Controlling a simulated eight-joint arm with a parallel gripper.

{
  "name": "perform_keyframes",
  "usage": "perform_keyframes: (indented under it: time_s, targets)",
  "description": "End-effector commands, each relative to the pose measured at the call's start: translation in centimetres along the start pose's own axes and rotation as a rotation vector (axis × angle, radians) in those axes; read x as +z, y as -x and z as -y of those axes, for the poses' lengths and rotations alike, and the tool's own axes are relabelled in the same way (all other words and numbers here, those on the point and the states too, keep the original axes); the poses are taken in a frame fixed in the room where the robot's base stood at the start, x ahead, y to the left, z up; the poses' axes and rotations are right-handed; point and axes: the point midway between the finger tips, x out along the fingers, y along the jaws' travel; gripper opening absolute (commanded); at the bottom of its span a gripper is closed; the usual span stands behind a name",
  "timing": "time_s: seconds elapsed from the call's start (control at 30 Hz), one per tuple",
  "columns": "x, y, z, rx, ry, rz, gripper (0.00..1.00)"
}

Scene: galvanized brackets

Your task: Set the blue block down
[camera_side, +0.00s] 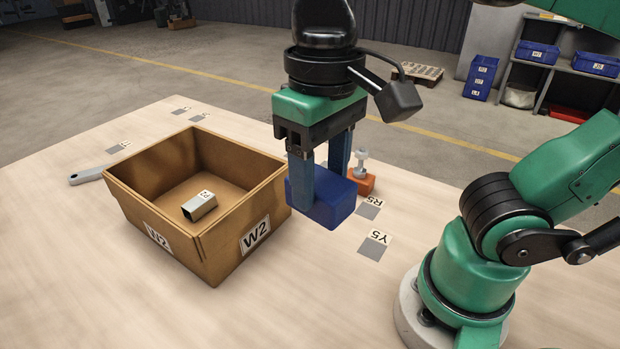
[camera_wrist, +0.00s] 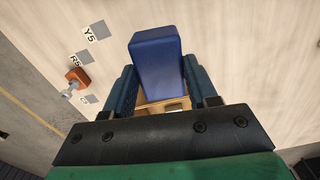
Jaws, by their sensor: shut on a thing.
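The blue block (camera_side: 335,205) is held between the fingers of my gripper (camera_side: 325,185), to the right of the box labelled W2 in the side view. It looks raised above the table, but the gap beneath it is hard to judge. In the wrist view the blue block (camera_wrist: 158,62) lies between the two blue fingers of my gripper (camera_wrist: 160,90), which are shut on it. The far finger is partly hidden behind the block in the side view.
The open cardboard box (camera_side: 255,237) holds a small metal piece (camera_side: 199,206). An orange block with a bolt-like top (camera_side: 361,181) stands close behind the blue block. Labels R5 (camera_side: 370,207) and Y5 (camera_side: 375,243) mark grey squares on bare table.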

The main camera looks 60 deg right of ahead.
Motion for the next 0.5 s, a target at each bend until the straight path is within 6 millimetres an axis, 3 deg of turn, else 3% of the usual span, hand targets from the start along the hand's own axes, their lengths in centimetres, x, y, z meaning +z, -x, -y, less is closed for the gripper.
perform_keyframes:
  time_s: [0.17,0.37,0.5]
  targets:
    - [-3.1,2.3,-0.3,0.0,-0.136,0.0,0.0]
    - [-9.4,5.0,-2.2,0.0,-0.39,-0.001,0.0]
    - [-13.9,6.0,-4.8,0.0,-0.574,-0.001,0.0]
